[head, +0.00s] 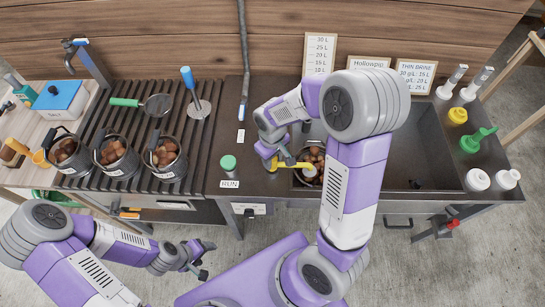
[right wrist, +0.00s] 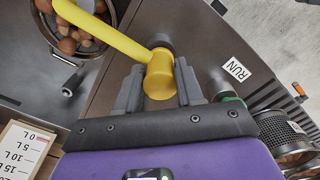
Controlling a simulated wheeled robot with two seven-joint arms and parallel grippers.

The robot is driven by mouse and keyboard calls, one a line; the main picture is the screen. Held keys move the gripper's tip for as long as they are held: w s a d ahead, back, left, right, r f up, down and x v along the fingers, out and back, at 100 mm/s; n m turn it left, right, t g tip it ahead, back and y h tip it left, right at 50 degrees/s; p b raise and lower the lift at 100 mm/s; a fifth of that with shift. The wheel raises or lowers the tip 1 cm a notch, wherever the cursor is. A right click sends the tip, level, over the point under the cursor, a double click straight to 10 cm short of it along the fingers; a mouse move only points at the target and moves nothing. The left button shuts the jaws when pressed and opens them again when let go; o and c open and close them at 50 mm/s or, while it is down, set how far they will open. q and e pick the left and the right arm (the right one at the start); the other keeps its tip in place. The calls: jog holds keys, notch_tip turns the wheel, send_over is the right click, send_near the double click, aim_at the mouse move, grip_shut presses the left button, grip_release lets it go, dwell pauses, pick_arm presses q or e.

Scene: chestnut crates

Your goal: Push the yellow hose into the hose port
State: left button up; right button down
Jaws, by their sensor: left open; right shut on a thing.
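The yellow hose (head: 290,164) runs from my right gripper (head: 271,160) toward a pot of chestnuts at the sink's left end. In the right wrist view the hose (right wrist: 112,36) ends in a thick yellow piece between the two grey fingers of my right gripper (right wrist: 158,88), which is shut on it. A dark round fitting (right wrist: 160,41) shows just beyond that piece, and I cannot tell whether it is the hose port or whether they touch. My left gripper (head: 198,262) is open and empty, low in front of the counter.
Three chestnut pots stand on the slatted rack (head: 95,123).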

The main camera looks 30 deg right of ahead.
jog(key=shift+f+b, duration=0.4)
jog(key=shift+f, duration=0.2)
jog(key=c, duration=0.6)
grip_release()
notch_tip(320, 180, up, 8)
jog(key=shift+f+p, duration=0.15)
jog(key=shift+p, duration=0.95)
